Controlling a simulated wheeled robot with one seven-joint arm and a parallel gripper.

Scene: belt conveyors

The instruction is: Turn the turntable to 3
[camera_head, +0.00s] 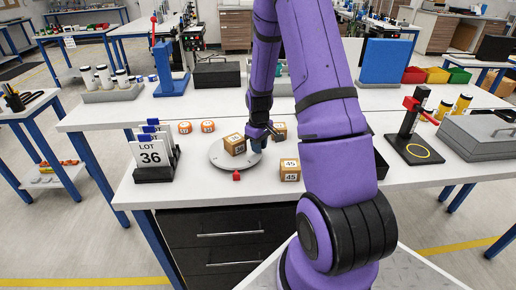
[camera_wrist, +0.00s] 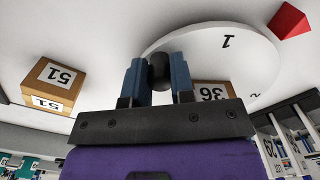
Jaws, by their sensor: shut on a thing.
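The turntable (camera_head: 218,160) is a round light-grey disc on the near bench. In the wrist view its face (camera_wrist: 205,50) shows a printed 1 and a partly visible 2. A red pointer (camera_head: 236,176) sits at its rim; in the wrist view the pointer (camera_wrist: 290,20) lies between those two numbers. A cardboard box (camera_head: 234,144) stands on the disc; its label reads 36 in the wrist view (camera_wrist: 212,92). My gripper (camera_head: 258,141) is at the disc's right side, its blue fingers shut on a dark round knob (camera_wrist: 159,72). The 3 is not visible.
A box marked 45 (camera_head: 290,170) stands right of the disc, close to my arm. A box marked 51 (camera_wrist: 55,85) is beside the disc in the wrist view. A LOT 36 card holder (camera_head: 153,160) stands left.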

